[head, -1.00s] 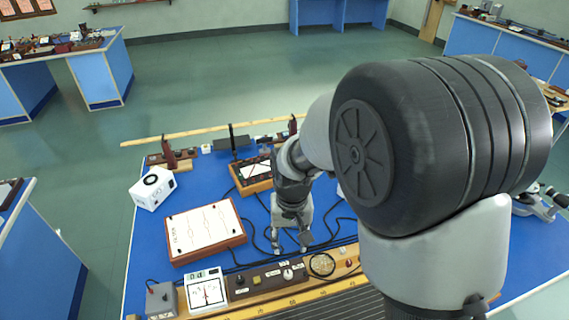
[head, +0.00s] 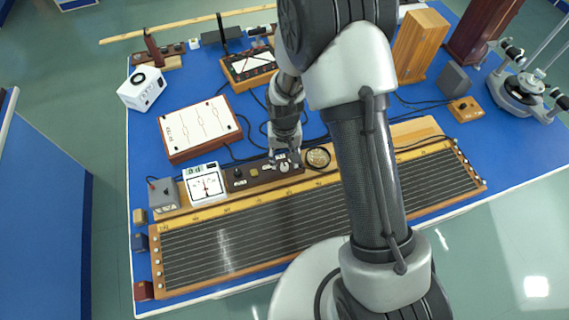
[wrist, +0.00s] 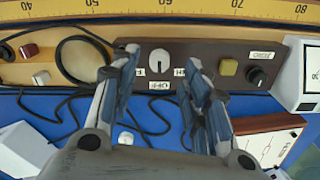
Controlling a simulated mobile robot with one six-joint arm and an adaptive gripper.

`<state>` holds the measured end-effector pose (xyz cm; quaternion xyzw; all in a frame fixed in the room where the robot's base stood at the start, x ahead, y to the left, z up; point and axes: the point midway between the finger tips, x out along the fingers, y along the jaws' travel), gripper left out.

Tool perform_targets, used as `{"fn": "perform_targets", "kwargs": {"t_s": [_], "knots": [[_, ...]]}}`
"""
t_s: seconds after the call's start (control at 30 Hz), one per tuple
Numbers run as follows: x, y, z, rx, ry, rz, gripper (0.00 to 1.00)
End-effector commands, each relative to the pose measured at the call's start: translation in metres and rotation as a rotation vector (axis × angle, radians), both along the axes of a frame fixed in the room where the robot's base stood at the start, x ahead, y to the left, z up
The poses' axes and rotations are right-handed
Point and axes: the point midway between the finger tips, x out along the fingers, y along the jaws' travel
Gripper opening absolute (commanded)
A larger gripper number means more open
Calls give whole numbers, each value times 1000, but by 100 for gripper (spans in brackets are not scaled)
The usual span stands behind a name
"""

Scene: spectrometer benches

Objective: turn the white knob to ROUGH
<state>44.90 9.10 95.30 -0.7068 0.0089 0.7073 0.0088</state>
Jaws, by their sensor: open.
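The white knob (wrist: 159,60) is on a dark control panel (wrist: 210,55), with a dark mark on its face near the top. In the upside-down wrist view, a label reading OFF lies below it, and labels on either side are partly hidden by my fingers. My gripper (wrist: 160,66) is open, with one finger on each side of the knob and visible gaps between. In the head view, my gripper (head: 285,160) is at the panel's right end, over the white knob (head: 284,168). Its height above the panel is hard to tell.
The panel also carries a yellow button (wrist: 228,67) and a black knob (wrist: 256,77). A coiled black cable (wrist: 85,55) is beside it. A white meter (head: 205,183) stands left of the panel, and a long wire board (head: 240,245) lies in front.

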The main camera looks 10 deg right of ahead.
Motion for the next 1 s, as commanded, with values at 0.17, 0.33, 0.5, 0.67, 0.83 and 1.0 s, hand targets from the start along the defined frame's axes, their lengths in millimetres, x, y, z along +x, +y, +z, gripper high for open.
{"fn": "perform_targets", "kwargs": {"t_s": [0.17,0.33,0.5,0.67,0.83,1.0], "knots": [[0,0,-27,0,1,0,43],[0,0,-37,0,0,0,43],[0,0,-38,0,-1,0,43],[0,0,-38,0,-1,0,39],[0,0,-37,0,-1,0,28],[0,0,-37,0,-1,0,17]]}}
